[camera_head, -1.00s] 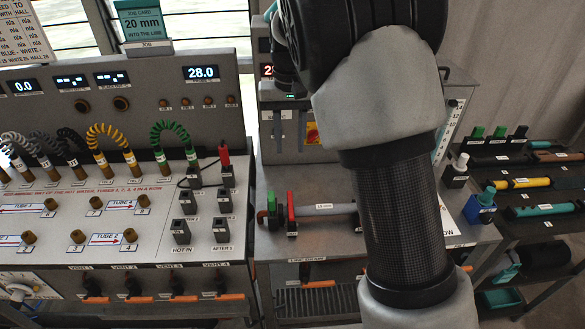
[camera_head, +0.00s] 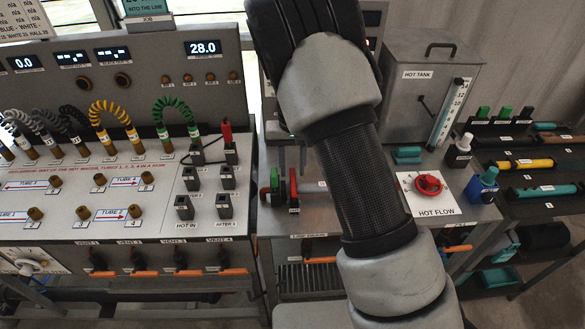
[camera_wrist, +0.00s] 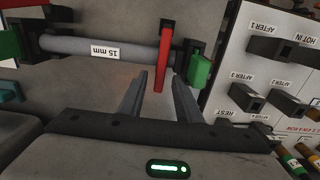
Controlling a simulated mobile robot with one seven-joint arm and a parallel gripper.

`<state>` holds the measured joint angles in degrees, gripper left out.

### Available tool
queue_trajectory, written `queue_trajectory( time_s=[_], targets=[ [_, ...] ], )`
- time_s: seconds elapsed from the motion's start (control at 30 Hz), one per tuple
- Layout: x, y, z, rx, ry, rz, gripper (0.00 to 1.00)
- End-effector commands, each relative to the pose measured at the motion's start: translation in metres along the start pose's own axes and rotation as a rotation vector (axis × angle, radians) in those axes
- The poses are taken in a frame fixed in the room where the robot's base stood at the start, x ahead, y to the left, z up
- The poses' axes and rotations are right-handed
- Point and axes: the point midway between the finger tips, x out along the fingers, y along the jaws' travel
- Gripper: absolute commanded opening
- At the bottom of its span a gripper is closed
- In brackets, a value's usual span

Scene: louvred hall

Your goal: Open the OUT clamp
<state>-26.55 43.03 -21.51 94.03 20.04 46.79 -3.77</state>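A pipe run marked 15 mm (camera_wrist: 95,50) crosses the wrist view. An upright red lever (camera_wrist: 164,60) stands at one end of it, beside a green block (camera_wrist: 201,71). In the head view the red lever (camera_head: 293,190) and green piece (camera_head: 275,183) stand on the bench, left of my arm. I cannot read an OUT label on either. My gripper (camera_wrist: 158,76) is open, with its fingers on either side of the red lever's near end; I cannot tell whether they touch it.
A panel of sockets and coloured cables (camera_head: 120,185) stands left. A HOT FLOW knob (camera_head: 429,186) and the hot tank (camera_head: 425,90) are right. A blue bottle-like piece (camera_head: 484,185) stands at the bench's right edge. My arm hides part of the bench.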

Motion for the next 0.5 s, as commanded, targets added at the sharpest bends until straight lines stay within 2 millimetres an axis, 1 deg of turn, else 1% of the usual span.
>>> queue_trajectory(
  time_s=[0.03,0.13,0.4,0.47,0.5],
  targets=[
    [0.0043,0.0002,0.0003,0.000,-0.001,0.000,0.31],
    [0.0082,0.0000,0.0003,0.001,0.000,-0.001,0.31],
    [0.0092,0.0000,0.0002,0.000,0.000,-0.001,0.31],
    [0.0092,0.0000,0.0002,0.000,0.000,-0.001,0.21],
    [0.0092,0.0000,0.0002,0.000,0.000,-0.001,0.14]
  ],
)
